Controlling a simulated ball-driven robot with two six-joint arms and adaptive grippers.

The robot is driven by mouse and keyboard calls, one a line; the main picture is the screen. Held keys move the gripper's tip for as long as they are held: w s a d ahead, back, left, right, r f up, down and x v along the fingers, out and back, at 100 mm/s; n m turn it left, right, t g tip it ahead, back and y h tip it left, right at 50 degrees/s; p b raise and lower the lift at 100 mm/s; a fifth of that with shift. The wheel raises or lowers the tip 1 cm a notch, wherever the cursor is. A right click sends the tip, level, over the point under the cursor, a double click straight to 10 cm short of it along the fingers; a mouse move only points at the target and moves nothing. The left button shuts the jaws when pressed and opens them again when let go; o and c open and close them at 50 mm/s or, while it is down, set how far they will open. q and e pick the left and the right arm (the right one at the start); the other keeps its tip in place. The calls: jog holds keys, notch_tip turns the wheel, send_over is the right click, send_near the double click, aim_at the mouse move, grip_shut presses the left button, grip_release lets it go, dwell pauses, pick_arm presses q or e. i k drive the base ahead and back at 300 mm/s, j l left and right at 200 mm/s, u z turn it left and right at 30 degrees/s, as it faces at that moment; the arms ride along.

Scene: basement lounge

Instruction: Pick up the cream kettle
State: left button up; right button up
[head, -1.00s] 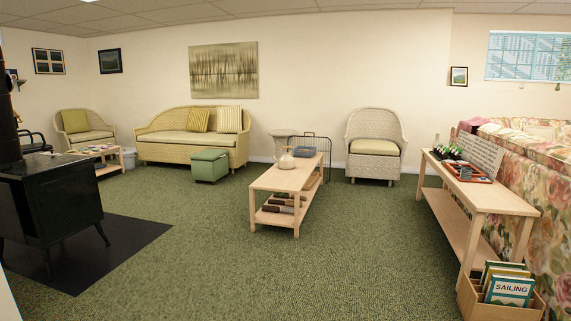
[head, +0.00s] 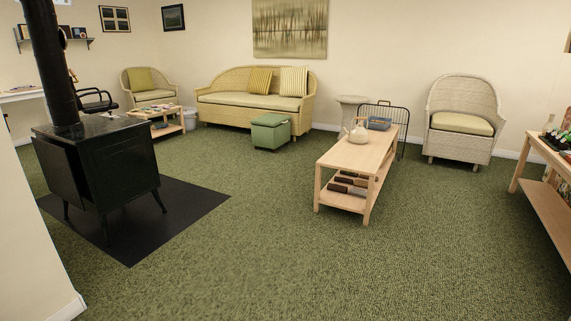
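The cream kettle (head: 358,133) stands on top of a light wooden coffee table (head: 348,155), right of centre in the head view and some way across the room. It looks small and pale, with a rounded body and a handle above. A blue-grey bin or basket (head: 379,123) sits behind it on the same table top. Neither of my grippers shows in the head view.
A black stove (head: 100,165) stands on a dark floor mat (head: 190,207) at the left. A wooden side table (head: 550,165) is at the right edge. A wicker chair (head: 462,125) and green ottoman (head: 270,131) stand farther back. Green carpet (head: 290,250) before the coffee table is clear.

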aim_at(358, 134)
jog(key=i, duration=3)
jog(key=i+j, duration=0.1)
jog(key=i, duration=0.5)
jog(key=i+z, duration=0.1)
jog(key=i, duration=0.5)
jog(key=i+j, duration=0.2)
jog(key=i, duration=0.4)
jog(key=i+j, duration=0.15)
jog(key=i, duration=0.45)
jog(key=i+j+z, duration=0.15)
jog(key=i+z, duration=0.2)
jog(key=i, duration=0.15)
jog(key=i+j+z, duration=0.7)
jog(key=i, duration=0.2)
